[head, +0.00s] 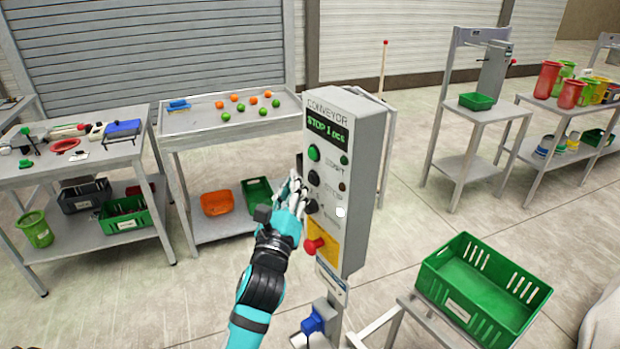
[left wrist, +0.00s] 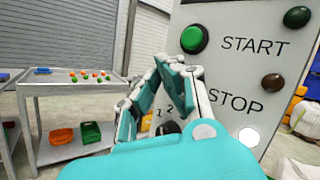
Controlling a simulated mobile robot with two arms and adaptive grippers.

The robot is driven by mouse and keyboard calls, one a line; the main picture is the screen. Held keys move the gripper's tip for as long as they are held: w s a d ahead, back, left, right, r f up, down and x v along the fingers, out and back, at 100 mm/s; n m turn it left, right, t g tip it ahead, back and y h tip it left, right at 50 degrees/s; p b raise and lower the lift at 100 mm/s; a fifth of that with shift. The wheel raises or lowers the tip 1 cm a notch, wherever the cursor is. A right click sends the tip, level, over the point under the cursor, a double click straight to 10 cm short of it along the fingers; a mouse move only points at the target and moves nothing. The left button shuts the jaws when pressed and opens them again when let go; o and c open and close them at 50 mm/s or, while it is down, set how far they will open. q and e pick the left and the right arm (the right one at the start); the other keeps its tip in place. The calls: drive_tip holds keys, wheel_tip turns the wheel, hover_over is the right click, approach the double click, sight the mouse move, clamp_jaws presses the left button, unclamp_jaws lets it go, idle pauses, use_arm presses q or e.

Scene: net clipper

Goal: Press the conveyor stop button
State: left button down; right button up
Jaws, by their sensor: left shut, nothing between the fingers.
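The grey conveyor control box (head: 353,185) stands on a post in the head view, its display reading "STOP 1 pcs". The black STOP button (head: 313,178) sits below the green START button (head: 314,153), which also shows in the left wrist view (left wrist: 194,39). My left gripper (head: 296,180) is shut and empty, its fingertips just left of the STOP button; I cannot tell whether they touch it. In the left wrist view the fingers (left wrist: 176,66) cover the STOP button. My right gripper is not in view.
A dark knob (head: 311,206) and a red mushroom button (head: 315,245) on a yellow plate sit lower on the box. A green crate (head: 484,288) stands at right. A table (head: 190,133) with orange and green balls stands behind my left arm.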

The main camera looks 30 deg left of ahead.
use_arm(q)
drive_tip(key=shift+s, duration=0.1)
drive_tip(key=shift+s+a+p, duration=0.2)
drive_tip(key=shift+s+a, duration=0.2)
drive_tip(key=shift+s, duration=0.3)
drive_tip(key=shift+s+a+p, duration=0.15)
drive_tip(key=shift+s+a, duration=0.2)
drive_tip(key=shift+s, duration=0.35)
drive_tip(key=shift+s+a+p, duration=0.2)
drive_tip(key=shift+s+a, duration=0.2)
drive_tip(key=shift+s, duration=0.3)
